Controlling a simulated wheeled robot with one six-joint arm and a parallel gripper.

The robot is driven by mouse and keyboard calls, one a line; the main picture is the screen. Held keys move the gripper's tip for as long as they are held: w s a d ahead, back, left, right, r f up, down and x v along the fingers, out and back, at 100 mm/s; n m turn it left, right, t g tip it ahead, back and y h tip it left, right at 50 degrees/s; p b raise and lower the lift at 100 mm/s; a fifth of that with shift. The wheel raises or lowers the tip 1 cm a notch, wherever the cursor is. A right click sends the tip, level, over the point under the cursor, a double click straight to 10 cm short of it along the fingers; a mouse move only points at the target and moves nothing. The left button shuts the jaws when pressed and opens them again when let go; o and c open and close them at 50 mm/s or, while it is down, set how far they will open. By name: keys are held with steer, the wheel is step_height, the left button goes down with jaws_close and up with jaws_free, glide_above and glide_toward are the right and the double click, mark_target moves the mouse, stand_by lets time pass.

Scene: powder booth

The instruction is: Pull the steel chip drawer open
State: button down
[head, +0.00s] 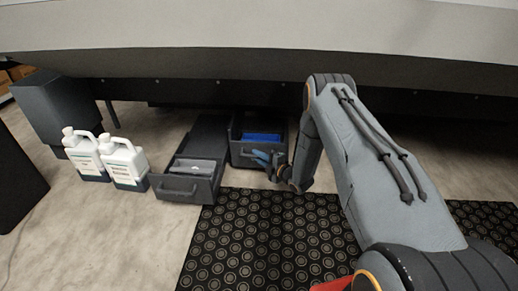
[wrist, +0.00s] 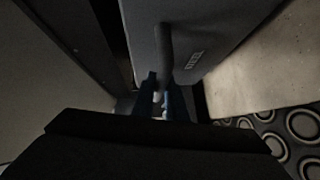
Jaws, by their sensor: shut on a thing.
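Two dark grey drawers sit low under the machine in the head view. The right drawer (head: 236,152) stands partly out, with something blue inside. My gripper (head: 264,158) is at its front, its blue fingers by the handle. In the wrist view the drawer's grey front (wrist: 205,28) carries a bar handle (wrist: 165,45) and a small pale label that I cannot read for sure. My gripper's fingers (wrist: 160,103) are shut on that handle, one on each side.
The left drawer (head: 184,188) stands further out, with grey contents. Two white jugs (head: 124,162) stand on the floor to its left. A dark patterned mat (head: 250,235) covers the floor in front. The machine's wide grey body (head: 200,35) overhangs the drawers.

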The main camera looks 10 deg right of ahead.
steer(key=s+a+p, duration=0.3)
steer(key=s+p, duration=0.4)
steer(key=s, duration=0.4)
steer(key=s+a+p, duration=0.4)
steer(key=s+p, duration=0.4)
steer(key=s, duration=0.3)
steer(key=shift+s+a, duration=0.2)
steer(key=shift+s, duration=0.2)
steer(key=c, duration=1.8)
jaws_free()
steer(key=shift+o, duration=0.2)
steer(key=shift+d, duration=0.1)
steer(key=p+v, duration=0.2)
steer(key=v, duration=0.5)
steer(key=shift+s, duration=0.4)
steer(key=shift+d, duration=0.1)
